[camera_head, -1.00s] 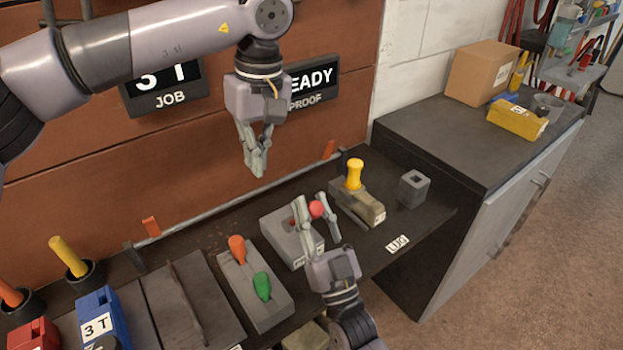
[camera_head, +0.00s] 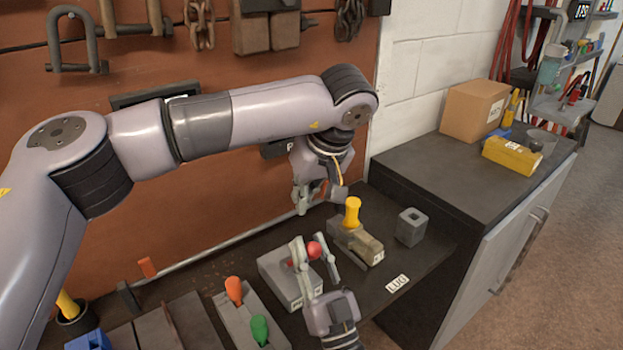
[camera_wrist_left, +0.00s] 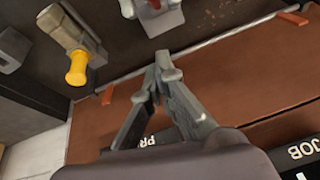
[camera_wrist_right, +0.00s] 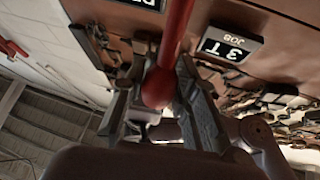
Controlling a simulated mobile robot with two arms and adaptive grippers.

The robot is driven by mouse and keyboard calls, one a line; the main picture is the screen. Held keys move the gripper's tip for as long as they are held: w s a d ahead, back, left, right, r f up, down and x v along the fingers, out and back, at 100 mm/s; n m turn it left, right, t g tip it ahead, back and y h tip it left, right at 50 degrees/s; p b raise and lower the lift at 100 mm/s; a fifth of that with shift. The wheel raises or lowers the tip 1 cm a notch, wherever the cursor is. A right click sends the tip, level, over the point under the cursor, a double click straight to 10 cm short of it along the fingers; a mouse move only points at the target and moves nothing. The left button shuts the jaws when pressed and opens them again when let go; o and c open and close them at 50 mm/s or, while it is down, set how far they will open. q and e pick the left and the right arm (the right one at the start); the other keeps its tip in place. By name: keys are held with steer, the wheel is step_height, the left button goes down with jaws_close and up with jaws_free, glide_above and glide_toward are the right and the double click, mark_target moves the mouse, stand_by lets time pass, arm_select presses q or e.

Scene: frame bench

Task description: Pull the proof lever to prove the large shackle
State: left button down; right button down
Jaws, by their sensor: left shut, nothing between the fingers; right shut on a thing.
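The proof lever ends in a red ball knob (camera_head: 314,249) above a grey box (camera_head: 278,274) on the bench. My right gripper (camera_head: 315,243) is shut on this knob; the right wrist view shows the red knob (camera_wrist_right: 158,88) and rod between its fingers. My left gripper (camera_head: 303,203) is shut and empty, above the back of the bench, behind the lever; its closed fingertips show in the left wrist view (camera_wrist_left: 161,68). Grey shackle-like pieces (camera_head: 57,42) hang on the wall at top left. I cannot tell which piece is the large shackle.
A yellow-handled block (camera_head: 352,212) stands right of the lever, with a grey square socket (camera_head: 411,227) beyond. Orange and green handles (camera_head: 259,328) are to its left. My left arm crosses the wall signs.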

arm_select(q)
steer(key=shift+s+d+f, duration=0.25)
steer(key=shift+s+f, duration=0.45)
steer(key=shift+f, duration=0.15)
steer(key=shift+s+d+f, duration=0.2)
steer(key=shift+s+f, duration=0.5)
steer(key=shift+f, duration=0.15)
steer(key=shift+s+d+f, duration=0.3)
steer(key=shift+s, duration=0.15)
steer(key=shift+s+d+f, duration=0.25)
steer(key=shift+s+d, duration=0.05)
steer(key=shift+s, duration=0.15)
arm_select(e)
steer(key=c, duration=1.6)
jaws_free()
steer(key=shift+r, duration=0.1)
arm_select(q)
steer(key=shift+w, duration=0.1)
arm_select(e)
steer(key=o, duration=0.3)
arm_select(q)
steer(key=shift+a, duration=0.1)
arm_select(e)
steer(key=shift+o, duration=0.3)
arm_select(q)
steer(key=shift+r, duration=0.1)
steer(key=shift+w, duration=0.1)
